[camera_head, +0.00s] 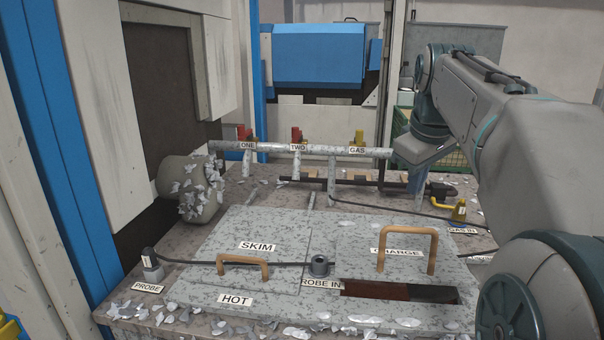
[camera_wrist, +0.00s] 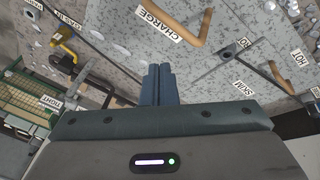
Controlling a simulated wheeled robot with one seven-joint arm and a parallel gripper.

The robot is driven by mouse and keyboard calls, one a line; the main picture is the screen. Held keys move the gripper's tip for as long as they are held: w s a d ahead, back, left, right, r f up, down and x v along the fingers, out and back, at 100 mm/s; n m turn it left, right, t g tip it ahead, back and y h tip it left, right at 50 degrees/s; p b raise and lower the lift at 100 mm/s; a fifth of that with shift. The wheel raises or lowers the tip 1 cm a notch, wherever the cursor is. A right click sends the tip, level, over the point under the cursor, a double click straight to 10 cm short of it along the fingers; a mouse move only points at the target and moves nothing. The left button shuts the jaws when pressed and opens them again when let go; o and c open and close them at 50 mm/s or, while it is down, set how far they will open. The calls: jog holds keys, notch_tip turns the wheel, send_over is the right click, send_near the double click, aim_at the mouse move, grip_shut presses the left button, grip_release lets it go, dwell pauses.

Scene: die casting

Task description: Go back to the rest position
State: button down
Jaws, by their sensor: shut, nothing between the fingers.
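My gripper (camera_wrist: 160,84) shows in the wrist view with its two blue-grey fingers together and nothing between them. It hangs above the furnace top, apart from the handles as far as I can see. In the head view my arm reaches in from the right, and the gripper itself is hidden there. The charge lid (camera_head: 405,243) has an upright tan handle (camera_head: 408,250), and a dark reddish opening (camera_head: 398,290) shows in front of it. The skim lid (camera_head: 255,245) lies flat with its own tan handle (camera_head: 243,263).
A pipe (camera_head: 320,151) with red and yellow valves crosses the back. A probe (camera_head: 152,265) stands at the left with a black cable to a socket (camera_head: 319,266). Metal flakes litter the edges. A yellow gas valve (camera_head: 459,210) sits right. A green crate (camera_wrist: 45,110) stands beside the furnace.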

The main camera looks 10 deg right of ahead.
jog(key=s+a+f+m, duration=0.1)
jog(key=s+a+f, duration=0.2)
jog(key=f, duration=0.2)
jog(key=s+a+f+m, duration=0.1)
jog(key=s+a+f, duration=0.2)
jog(key=f, duration=0.2)
jog(key=s+a+f+m+g+y, duration=0.1)
jog(key=s+a+f, duration=0.2)
jog(key=f, duration=0.2)
jog(key=shift+a+f, duration=0.15)
jog(key=shift+a, duration=0.2)
jog(key=s+a+f+m+t+b, duration=0.1)
jog(key=s+a+f+m+b, duration=0.1)
jog(key=s+f, duration=0.6)
notch_tip(320, 180, down, 3)
jog(key=shift+s+a+r+b, duration=0.15)
jog(key=shift+s+a+b, duration=0.1)
jog(key=shift+a+b, duration=0.6)
jog(key=shift+d, duration=0.15)
